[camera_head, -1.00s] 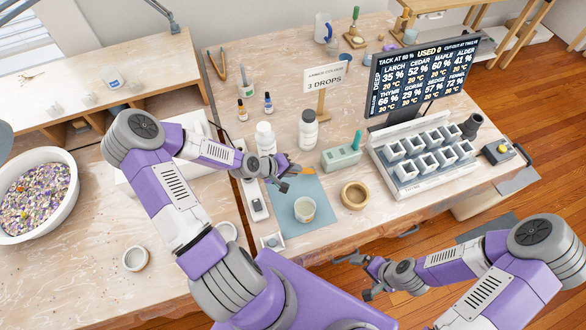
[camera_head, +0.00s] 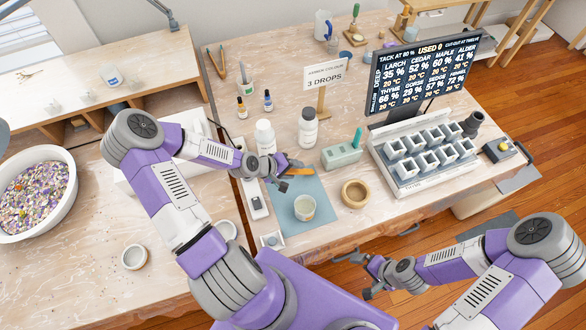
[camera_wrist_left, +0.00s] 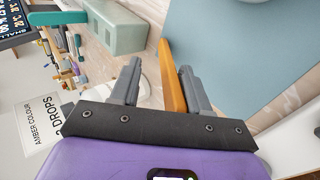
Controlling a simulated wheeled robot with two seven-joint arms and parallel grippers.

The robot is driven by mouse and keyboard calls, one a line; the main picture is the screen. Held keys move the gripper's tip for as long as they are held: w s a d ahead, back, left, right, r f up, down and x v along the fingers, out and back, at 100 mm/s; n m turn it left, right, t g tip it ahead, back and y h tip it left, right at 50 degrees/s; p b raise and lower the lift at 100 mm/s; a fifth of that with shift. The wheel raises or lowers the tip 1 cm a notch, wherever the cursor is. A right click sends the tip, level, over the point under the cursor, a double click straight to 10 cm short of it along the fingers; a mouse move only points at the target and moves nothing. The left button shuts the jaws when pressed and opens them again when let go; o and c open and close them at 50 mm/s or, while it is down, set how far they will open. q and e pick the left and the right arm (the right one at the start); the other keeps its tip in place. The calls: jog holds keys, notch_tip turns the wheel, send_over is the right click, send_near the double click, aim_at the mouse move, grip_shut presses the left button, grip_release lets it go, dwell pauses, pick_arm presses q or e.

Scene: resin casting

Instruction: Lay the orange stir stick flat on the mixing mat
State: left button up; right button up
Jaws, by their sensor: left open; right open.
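The orange stir stick (camera_head: 300,168) shows beside my left gripper (camera_head: 296,179), over the far edge of the blue-grey mixing mat (camera_head: 318,200). In the left wrist view the stick (camera_wrist_left: 171,72) runs between the two spread fingers of the gripper (camera_wrist_left: 161,68), close to the right finger, with its far end by the mat's edge (camera_wrist_left: 235,50). The left gripper is open. I cannot tell whether the stick touches the mat or how flat it lies. My right gripper (camera_head: 368,278) is open and empty, in front of the bench edge.
A mixing cup (camera_head: 305,208) stands on the mat. White bottles (camera_head: 265,138) stand behind it. A scale (camera_head: 257,205) lies left of the mat.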

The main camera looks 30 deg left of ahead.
pick_arm(q)
jog(key=p+v, duration=0.2)
jog(key=v, duration=0.5)
jog(key=shift+s, duration=0.15)
dwell(0.7)
